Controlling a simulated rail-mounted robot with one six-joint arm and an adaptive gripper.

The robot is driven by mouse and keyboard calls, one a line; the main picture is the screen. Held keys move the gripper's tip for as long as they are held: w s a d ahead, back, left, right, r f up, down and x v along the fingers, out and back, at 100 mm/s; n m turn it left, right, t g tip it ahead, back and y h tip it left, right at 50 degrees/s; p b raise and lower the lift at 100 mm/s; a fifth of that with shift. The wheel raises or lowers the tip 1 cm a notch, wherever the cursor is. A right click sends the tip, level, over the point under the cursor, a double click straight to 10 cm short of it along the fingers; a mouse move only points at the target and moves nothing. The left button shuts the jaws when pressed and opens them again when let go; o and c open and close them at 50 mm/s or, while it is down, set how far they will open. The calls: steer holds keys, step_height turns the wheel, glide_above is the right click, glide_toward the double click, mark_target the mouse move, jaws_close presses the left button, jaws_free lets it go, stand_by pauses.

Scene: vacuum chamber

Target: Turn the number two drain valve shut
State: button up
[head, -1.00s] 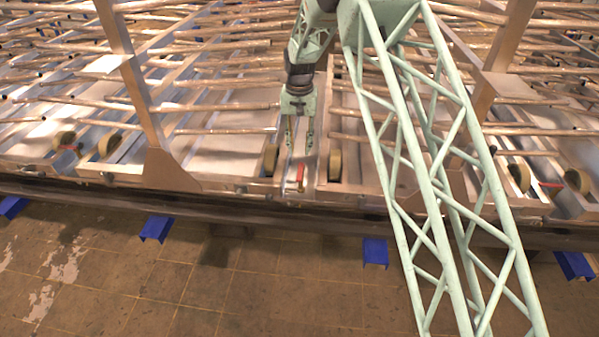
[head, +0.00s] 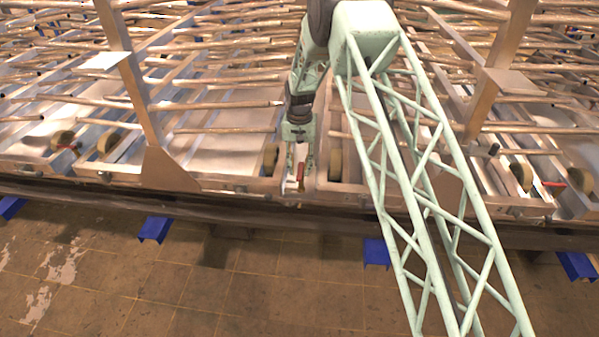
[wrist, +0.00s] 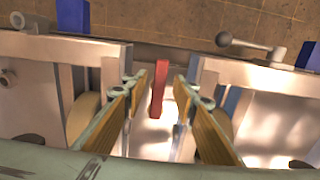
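A red valve handle (head: 301,173) sits at the front edge of the frame, between two pale round discs. In the wrist view the handle (wrist: 159,88) is a long red bar running nearly up and down the picture, tilted slightly right at its top. My gripper (head: 300,169) points down over it. In the wrist view my gripper (wrist: 160,80) is open, with one tan finger on each side of the handle. Gaps show between handle and fingers on both sides. I cannot read any valve number. The valve body below the handle cannot be made out.
Other red handles lie at the far left (head: 70,147) and far right (head: 553,184). Pale discs (head: 271,156) and metal rails flank my gripper closely. A grey lever with a ball end (wrist: 224,40) is at upper right in the wrist view. Blue brackets (head: 376,252) line the front.

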steer(key=shift+f, duration=0.55)
jaws_close()
